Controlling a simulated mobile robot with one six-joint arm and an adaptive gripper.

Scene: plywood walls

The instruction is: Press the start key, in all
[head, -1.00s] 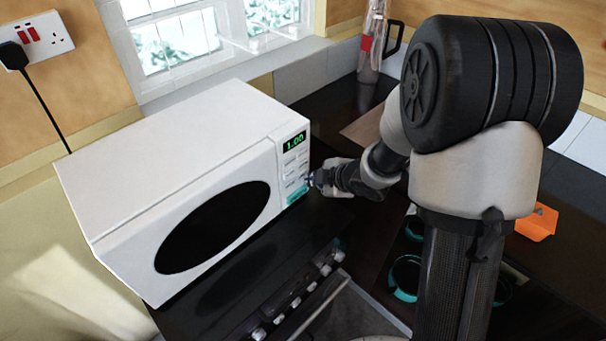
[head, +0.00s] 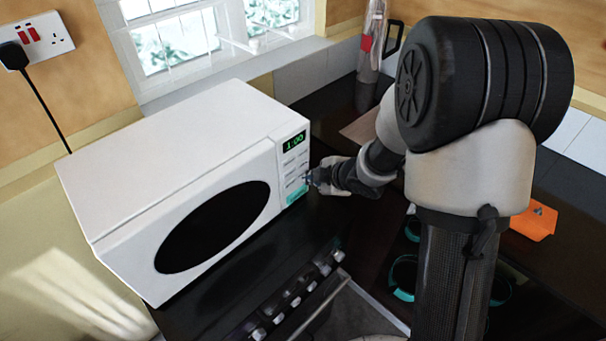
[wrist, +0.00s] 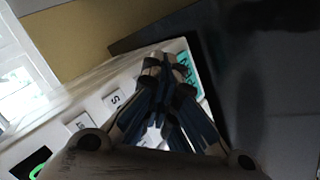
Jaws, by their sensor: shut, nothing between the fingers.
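The white microwave (head: 160,165) stands on the dark counter with its dark oval door window facing front. Its green display (head: 294,142) reads 1:00, above rows of pale keys. A teal key (head: 297,195) sits at the bottom of the panel; it also shows in the wrist view (wrist: 184,68), partly hidden by my fingers. My gripper (head: 308,180) is shut and empty, its tips at the lower right of the key panel. In the wrist view the closed fingertips (wrist: 163,65) lie over the panel beside the teal key. I cannot tell whether they touch it.
A hob with knobs (head: 295,300) is in front of the microwave. A clear bottle with a red band (head: 371,42) stands at the back. An orange object (head: 535,220) lies at right. A window and wall socket (head: 35,40) are behind.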

